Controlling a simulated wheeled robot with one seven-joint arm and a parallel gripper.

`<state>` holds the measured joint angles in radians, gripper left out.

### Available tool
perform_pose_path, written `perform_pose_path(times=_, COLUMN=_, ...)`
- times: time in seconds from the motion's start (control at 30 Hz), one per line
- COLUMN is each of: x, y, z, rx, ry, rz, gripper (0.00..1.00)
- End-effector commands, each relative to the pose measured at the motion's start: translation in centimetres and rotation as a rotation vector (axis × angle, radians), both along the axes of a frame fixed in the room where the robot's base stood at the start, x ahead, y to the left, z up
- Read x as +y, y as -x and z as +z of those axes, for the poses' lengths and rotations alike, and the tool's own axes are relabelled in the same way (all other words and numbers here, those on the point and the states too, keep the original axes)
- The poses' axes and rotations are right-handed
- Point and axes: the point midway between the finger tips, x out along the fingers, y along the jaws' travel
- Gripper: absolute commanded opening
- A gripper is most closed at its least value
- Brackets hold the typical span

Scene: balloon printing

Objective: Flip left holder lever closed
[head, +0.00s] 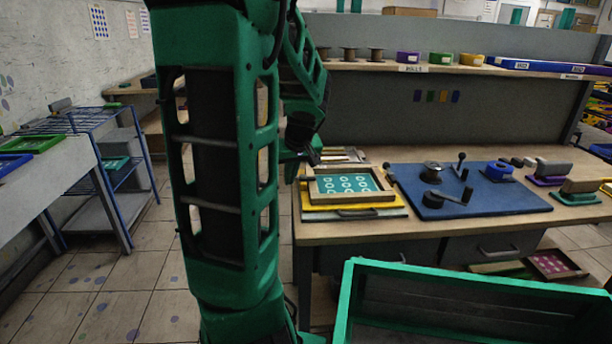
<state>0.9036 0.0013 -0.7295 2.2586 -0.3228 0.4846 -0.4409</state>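A wooden-framed screen (352,196) with a teal, white-ringed mesh lies on a yellow base (340,214) at the left of the workbench. A small dark lever-like part (390,173) stands beside the frame's right edge. At the frame's left edge, a short dark bar (307,179) may be the left holder lever; it is too small to tell its position. My gripper (314,160) hangs just above the frame's far left corner, apart from or close to that bar. Its fingers are small and dark, and partly hidden by my arm.
A blue board (500,207) with reels and black-knobbed cranks lies right of the frame. Stampers (580,188) stand at the bench's right. A green-rimmed crate (352,276) is in front. A blue wire rack (98,150) stands left, with open floor between.

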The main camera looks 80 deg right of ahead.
Motion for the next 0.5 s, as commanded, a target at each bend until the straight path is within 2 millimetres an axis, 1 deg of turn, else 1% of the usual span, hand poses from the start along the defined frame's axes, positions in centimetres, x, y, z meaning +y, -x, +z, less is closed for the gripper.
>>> perform_pose_path(times=0.5, x=-0.58, y=0.27, z=0.13, rx=-0.002, ry=0.005, rz=-0.007, gripper=0.0)
